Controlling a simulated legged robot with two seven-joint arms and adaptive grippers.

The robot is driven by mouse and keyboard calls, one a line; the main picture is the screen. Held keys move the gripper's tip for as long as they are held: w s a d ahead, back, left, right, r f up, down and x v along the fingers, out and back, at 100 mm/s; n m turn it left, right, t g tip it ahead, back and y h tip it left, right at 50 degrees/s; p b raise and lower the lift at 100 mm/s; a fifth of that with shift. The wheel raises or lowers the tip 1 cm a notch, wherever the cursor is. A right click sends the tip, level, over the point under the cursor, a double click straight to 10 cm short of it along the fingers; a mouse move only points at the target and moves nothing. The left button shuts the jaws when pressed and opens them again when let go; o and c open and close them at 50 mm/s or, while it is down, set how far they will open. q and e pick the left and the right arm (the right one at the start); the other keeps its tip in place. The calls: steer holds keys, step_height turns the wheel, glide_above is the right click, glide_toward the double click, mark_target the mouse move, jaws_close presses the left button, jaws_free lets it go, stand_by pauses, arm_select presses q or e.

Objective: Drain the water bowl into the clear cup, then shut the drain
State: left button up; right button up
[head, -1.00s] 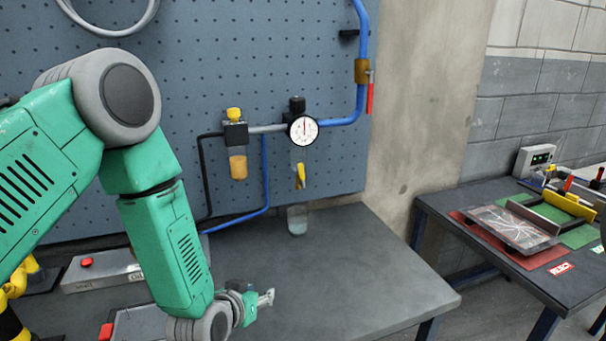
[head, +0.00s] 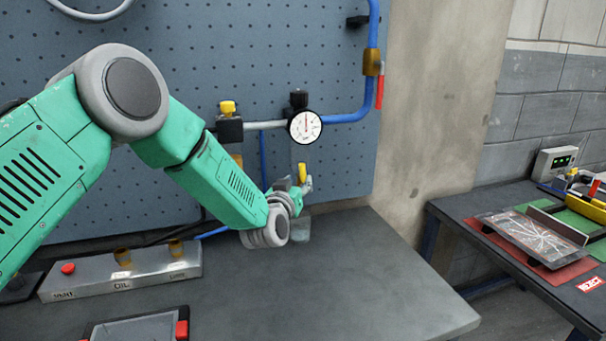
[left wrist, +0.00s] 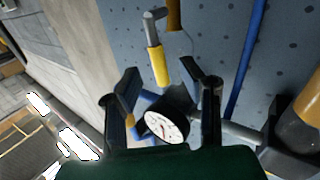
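The clear water bowl (head: 300,155) hangs under the white-faced gauge (head: 306,126), which also shows low in the left wrist view (left wrist: 166,128). The yellow drain lever (head: 302,172) is below the bowl; in the left wrist view the yellow lever (left wrist: 158,66) appears beyond and between my fingers. The clear cup (head: 298,228) stands on the bench below, partly hidden by my left wrist. My left gripper (head: 302,186) is near the drain, fingers spread and empty in the left wrist view (left wrist: 162,88). Contact with the lever cannot be told. My right gripper is not in view.
The blue pipe (head: 374,40) with a red-handled valve (head: 379,92) runs down the pegboard. A metal block (head: 125,273) with a red button lies on the bench at left. A second table (head: 465,210) stands right. The bench's front right is clear.

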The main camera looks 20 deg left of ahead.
mark_target(302, 175)
arm_select(q)
steer(key=w, duration=0.3)
steer(key=shift+r, duration=0.2)
steer(key=shift+w+d+f, duration=0.1)
steer(key=shift+w+d, duration=0.05)
steer(key=shift+w, duration=0.45)
jaws_close()
